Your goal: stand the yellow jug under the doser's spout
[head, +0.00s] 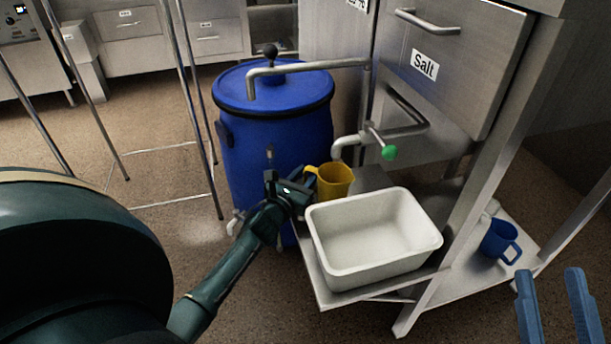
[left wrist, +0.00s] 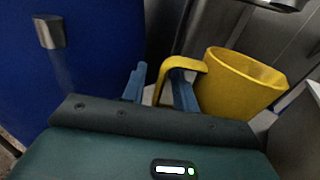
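The yellow jug (head: 336,182) looks upright behind the white tub, with its handle toward the left. The doser's spout (head: 338,150), a bent grey pipe with a green-knobbed lever, ends just above the jug in the head view; exact alignment is hard to tell. My left gripper (head: 290,190) is at the handle side. In the left wrist view, my left gripper's (left wrist: 160,88) blue fingers are apart, with the yellow jug's (left wrist: 240,88) handle between them; contact cannot be told. My right gripper (head: 556,308) is open and empty at the lower right.
The white tub (head: 385,275) fills the front of the metal shelf (head: 330,292). A blue barrel (head: 275,120) stands left of the jug, with another bent pipe (head: 310,66) over its lid. A blue mug (head: 500,242) sits on the lower shelf at right. A Salt cabinet (head: 460,55) rises behind.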

